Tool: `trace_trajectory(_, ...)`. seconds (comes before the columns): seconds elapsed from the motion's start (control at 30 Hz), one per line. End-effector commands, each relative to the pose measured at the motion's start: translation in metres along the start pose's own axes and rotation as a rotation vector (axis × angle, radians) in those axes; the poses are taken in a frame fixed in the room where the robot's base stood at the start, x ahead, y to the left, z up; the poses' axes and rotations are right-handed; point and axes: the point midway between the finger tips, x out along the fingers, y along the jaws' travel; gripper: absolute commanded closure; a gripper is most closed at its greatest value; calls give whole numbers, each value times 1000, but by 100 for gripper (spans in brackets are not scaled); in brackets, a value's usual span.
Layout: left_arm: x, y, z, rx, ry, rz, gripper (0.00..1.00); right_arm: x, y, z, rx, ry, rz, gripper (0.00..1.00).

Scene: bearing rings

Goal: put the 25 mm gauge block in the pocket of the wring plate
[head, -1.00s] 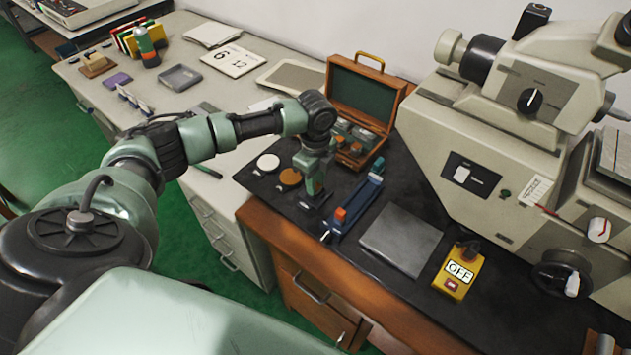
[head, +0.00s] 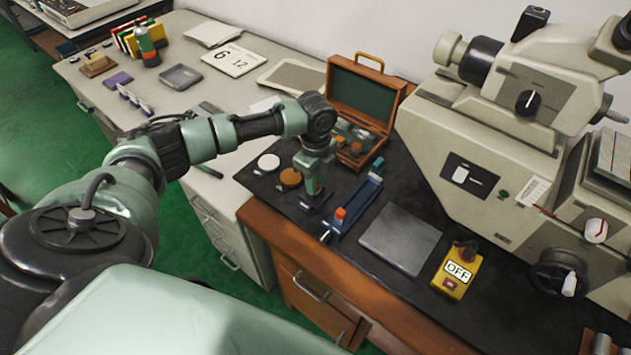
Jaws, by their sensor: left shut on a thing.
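My left gripper (head: 316,202) points down over the dark mat on the wooden bench, just left of a blue fixture. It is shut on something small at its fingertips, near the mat. The held thing is too small and too covered by the fingers to make out, so I cannot tell that it is the 25 mm gauge block. A dark piece lies under or around the fingertips; I cannot tell whether it is the wring plate, and no pocket can be made out. My right gripper is not in view.
A blue fixture with a red knob (head: 340,213) stands close right of the gripper. An open wooden case (head: 364,95) is behind. A grey plate (head: 401,239) and yellow OFF switch box (head: 457,271) lie right. White (head: 268,162) and brown (head: 290,177) discs lie left.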

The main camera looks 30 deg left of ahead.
Motion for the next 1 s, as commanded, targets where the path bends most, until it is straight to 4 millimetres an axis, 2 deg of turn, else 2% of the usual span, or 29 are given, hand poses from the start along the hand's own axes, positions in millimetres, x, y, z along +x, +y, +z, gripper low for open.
trace_trajectory(0.37, 4, 0, 0, 0, 0, 0, 100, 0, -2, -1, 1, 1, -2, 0)
trace_trajectory(0.4, 4, 0, 0, 0, 0, 0, 70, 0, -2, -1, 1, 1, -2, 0)
trace_trajectory(0.47, 4, 0, 0, 0, 0, 0, 54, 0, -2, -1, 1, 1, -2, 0)
trace_trajectory(0.87, 4, 0, 0, 0, 0, 0, 53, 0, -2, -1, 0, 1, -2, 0)
trace_trajectory(1.0, -2, 0, 0, 0, 0, 0, 53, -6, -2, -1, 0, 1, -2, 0)
